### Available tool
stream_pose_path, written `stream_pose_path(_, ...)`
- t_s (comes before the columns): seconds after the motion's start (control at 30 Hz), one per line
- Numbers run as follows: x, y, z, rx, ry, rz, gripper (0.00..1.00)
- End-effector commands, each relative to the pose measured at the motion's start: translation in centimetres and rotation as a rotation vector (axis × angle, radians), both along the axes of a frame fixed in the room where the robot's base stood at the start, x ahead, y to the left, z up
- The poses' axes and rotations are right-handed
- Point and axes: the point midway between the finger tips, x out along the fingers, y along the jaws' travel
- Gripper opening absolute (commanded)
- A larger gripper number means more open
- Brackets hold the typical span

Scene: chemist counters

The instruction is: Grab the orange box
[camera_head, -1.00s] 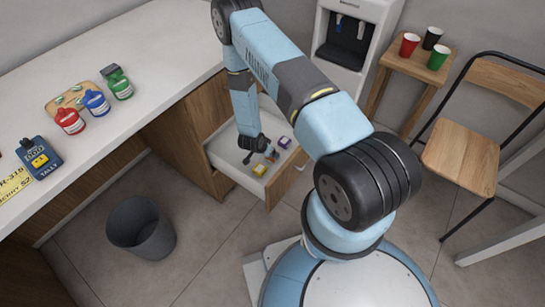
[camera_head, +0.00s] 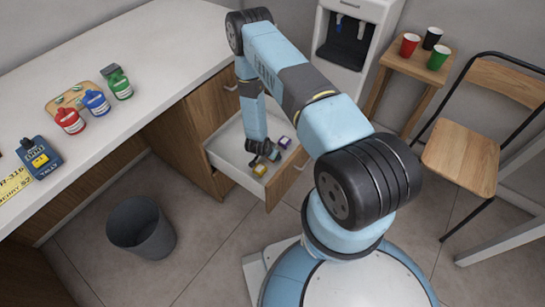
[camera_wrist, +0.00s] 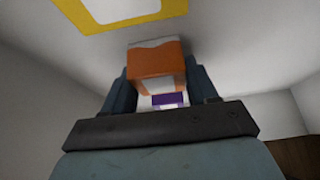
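The orange box (camera_wrist: 157,62), orange with white parts, shows in the wrist view between the two fingers of my gripper (camera_wrist: 160,85). It fills most of the gap, and I cannot tell whether both fingers press on it. In the head view my gripper (camera_head: 264,153) points down inside the open drawer (camera_head: 231,165). The orange box is mostly hidden by the gripper there.
A yellow box (camera_head: 260,170) lies in the drawer near its front; it also shows in the wrist view (camera_wrist: 120,14). A purple box (camera_head: 284,142) lies at the right, and in the wrist view (camera_wrist: 168,100) beyond the orange one. Drawer walls surround the gripper closely. A bin (camera_head: 141,228) stands left.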

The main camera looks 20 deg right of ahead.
Motion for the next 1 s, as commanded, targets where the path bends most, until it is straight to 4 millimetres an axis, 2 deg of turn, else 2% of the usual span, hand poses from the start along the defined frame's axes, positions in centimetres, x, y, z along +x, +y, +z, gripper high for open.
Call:
stream_pose_path(0.03,0.0,0.0,0.0,0.0,0.0,0.0,0.51)
stream_pose_path(0.3,0.0,0.0,0.0,0.0,0.0,-0.001,0.26)
stream_pose_path(0.53,0.0,0.0,0.1,0.0,0.0,-0.001,0.26)
stream_pose_path(0.67,0.1,0.0,0.8,0.001,-0.001,0.0,0.26)
stream_pose_path(1.0,0.1,-0.1,6.0,0.0,-0.003,-0.002,0.26)
